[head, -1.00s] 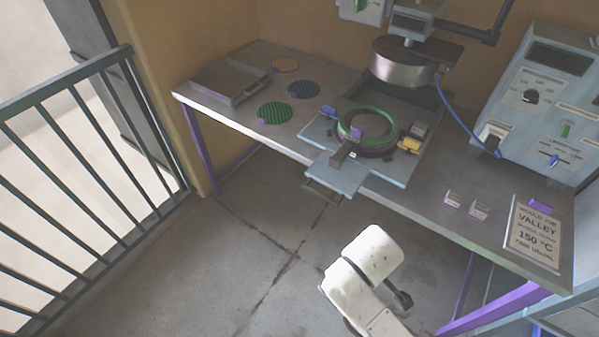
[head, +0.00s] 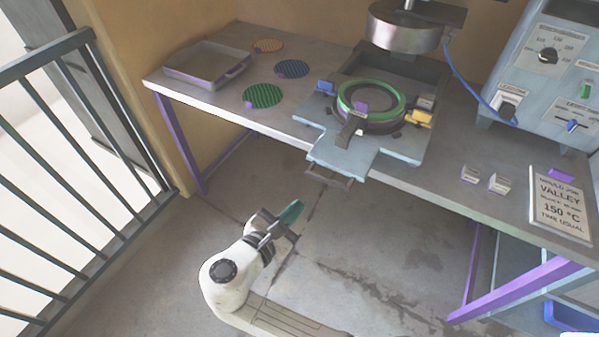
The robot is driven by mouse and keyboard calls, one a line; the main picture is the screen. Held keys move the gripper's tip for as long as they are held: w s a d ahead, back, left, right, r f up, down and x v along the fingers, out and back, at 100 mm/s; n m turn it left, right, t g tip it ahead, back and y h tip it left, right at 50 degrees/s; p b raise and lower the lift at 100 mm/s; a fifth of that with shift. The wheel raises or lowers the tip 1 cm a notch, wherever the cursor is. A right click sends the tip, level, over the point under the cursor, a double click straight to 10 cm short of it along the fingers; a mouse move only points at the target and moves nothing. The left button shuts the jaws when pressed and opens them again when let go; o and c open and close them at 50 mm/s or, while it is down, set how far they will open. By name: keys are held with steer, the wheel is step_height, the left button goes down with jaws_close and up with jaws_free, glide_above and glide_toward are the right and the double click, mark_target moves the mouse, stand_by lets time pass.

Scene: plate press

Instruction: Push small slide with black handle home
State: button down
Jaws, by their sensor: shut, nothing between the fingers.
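The small slide is a light blue plate (head: 343,161) on the press bed, sticking out past the table's front edge. Its dark loop handle (head: 329,178) hangs at the front end, over the floor. Behind it, a green ring (head: 396,99) sits on the wider blue bed plate, with a dark bar (head: 350,131) reaching forward from it. My gripper (head: 291,216) is shut and empty, with a teal part at its tip. In the picture it is below and left of the handle, apart from it.
The grey table (head: 240,112) carries a tray (head: 206,68), round coloured discs (head: 262,96) and small blocks (head: 499,183). The press head (head: 404,26) is above the bed. A control box (head: 545,75) stands right, a railing (head: 80,165) left. Floor in front is clear.

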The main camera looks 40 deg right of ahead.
steer(key=w+a+r+n+t+h, duration=0.2)
steer(key=w+a+n, duration=0.1)
steer(key=a+n, duration=0.1)
steer(key=x, duration=1.3)
steer(key=shift+w+r, duration=0.15)
steer(key=shift+r, duration=0.05)
steer(key=shift+d, duration=0.15)
steer(key=b, duration=0.4)
glide_toward(339, 111)
steer(key=x, duration=0.3)
steer(key=f+x, duration=0.1)
steer(key=x, duration=0.6)
steer(key=shift+w+f, duration=0.2)
steer(key=shift+f, duration=0.05)
steer(key=shift+w+d, duration=0.2)
steer(key=shift+d, duration=0.2)
steer(key=shift+r, duration=0.15)
steer(key=shift+d+r, duration=0.1)
steer(key=shift+d, duration=0.05)
